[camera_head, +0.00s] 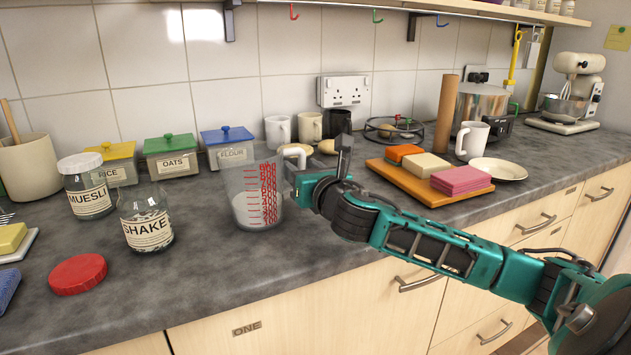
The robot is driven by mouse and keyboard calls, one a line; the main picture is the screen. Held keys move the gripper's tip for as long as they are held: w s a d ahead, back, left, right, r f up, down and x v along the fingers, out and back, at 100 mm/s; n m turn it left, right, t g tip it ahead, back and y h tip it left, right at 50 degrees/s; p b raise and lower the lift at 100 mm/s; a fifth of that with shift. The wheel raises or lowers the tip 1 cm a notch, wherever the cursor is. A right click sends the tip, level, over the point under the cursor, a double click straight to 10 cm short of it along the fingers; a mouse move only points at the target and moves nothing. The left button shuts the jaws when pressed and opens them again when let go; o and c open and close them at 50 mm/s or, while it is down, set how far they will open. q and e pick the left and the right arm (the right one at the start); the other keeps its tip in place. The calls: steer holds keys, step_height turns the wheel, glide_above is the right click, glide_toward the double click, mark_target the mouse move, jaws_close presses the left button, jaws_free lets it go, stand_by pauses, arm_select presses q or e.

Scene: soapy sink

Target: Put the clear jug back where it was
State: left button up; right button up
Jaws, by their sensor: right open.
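The clear jug (240,190) stands upright on the grey worktop, with red measuring marks on its side and a pale layer at its bottom. My right gripper (322,168) is open just right of the jug, close by the handle. One dark finger points up; the other is hard to make out, and I cannot tell whether the gripper touches the handle. My left gripper is not in view.
Left of the jug are an open SHAKE jar (147,225), a red lid (78,274) and a MUESLI jar (87,190). Lidded canisters (171,158) and mugs (278,131) stand behind. A board (400,182) with sponges lies right. Worktop in front of the jug is clear.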

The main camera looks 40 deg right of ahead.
steer(key=v, duration=0.8)
steer(key=shift+s+f, duration=0.1)
steer(key=shift+s, duration=0.05)
steer(key=shift+v, duration=1.6)
steer(key=shift+a, duration=0.1)
steer(key=shift+s, duration=0.1)
